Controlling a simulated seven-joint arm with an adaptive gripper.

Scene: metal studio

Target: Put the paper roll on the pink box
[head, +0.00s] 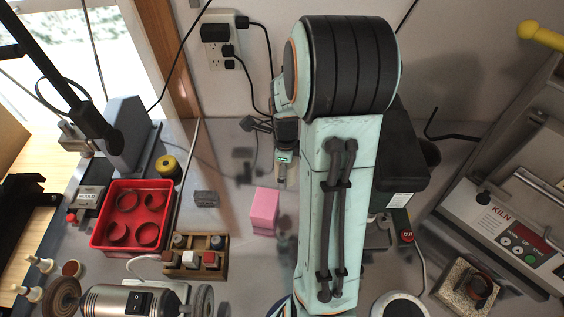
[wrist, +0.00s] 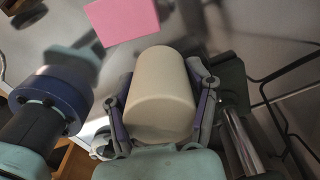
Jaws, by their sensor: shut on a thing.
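The paper roll (wrist: 160,95) is a cream cylinder in the wrist view. My gripper (wrist: 162,84) is shut on it, with one finger on each side of the roll. The pink box (head: 264,211) stands on the grey table left of my arm in the head view. It also shows at the top of the wrist view (wrist: 122,20), apart from the roll and beyond its far end.
A red tray (head: 107,240) with several rings and a wooden rack (head: 190,264) with small blocks stand left of the pink box. A dark grey block (head: 206,198) lies nearby. A kiln (head: 510,215) stands at the right. Some bare table surrounds the pink box.

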